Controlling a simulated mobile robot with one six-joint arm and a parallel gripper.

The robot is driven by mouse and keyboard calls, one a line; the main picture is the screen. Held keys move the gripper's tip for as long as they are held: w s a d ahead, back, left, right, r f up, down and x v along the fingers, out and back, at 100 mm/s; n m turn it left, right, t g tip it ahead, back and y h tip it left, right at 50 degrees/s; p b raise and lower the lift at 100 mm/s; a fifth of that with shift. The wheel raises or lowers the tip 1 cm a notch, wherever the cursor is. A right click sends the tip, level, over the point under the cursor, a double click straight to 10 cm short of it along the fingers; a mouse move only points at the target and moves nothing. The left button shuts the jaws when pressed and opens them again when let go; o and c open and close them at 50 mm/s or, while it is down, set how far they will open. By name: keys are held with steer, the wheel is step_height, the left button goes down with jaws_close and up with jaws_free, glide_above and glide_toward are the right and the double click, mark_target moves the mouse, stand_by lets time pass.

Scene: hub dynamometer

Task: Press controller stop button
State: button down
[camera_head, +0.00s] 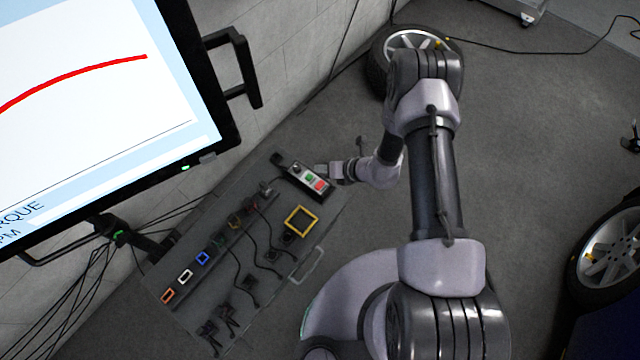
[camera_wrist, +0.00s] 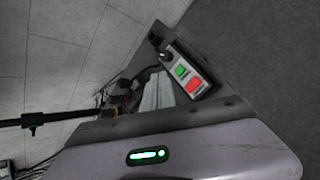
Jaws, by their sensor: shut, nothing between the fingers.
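The controller (camera_head: 298,171) is a small light-grey box with a dark end, lying at the upper right end of the grey bench panel. It carries a green button (camera_head: 310,177) and a red button (camera_head: 320,186). In the wrist view the red button (camera_wrist: 193,85) and the green button (camera_wrist: 181,70) both face the camera, unobstructed. My gripper (camera_head: 322,168) is shut and empty, close beside the controller on its right. In the wrist view its pale fingers (camera_wrist: 157,92) show just left of the buttons. Whether the fingertips touch the box I cannot tell.
The bench panel (camera_head: 200,322) holds several coloured frames, connectors and cables. A large monitor (camera_head: 100,80) on a bracket overhangs at left. A wheel (camera_head: 378,62) stands behind my arm, another wheel (camera_head: 610,250) at right. The floor between is mostly clear.

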mark_target(322, 186)
step_height(322, 186, down, 8)
steer(key=b, duration=0.6)
steer(key=shift+f, duration=0.2)
steer(key=shift+f, duration=0.1)
stand_by(1.4)
steer(key=shift+f+b, duration=0.3)
steer(key=shift+b, duration=0.1)
steer(key=shift+f+b, duration=0.5)
stand_by(0.4)
steer(key=shift+r, duration=0.1)
steer(key=shift+r+p, duration=0.7)
steer(key=shift+r, duration=0.15)
steer(key=shift+r+p, duration=1.8)
steer(key=shift+r, duration=0.65)
steer(key=shift+r, duration=0.1)
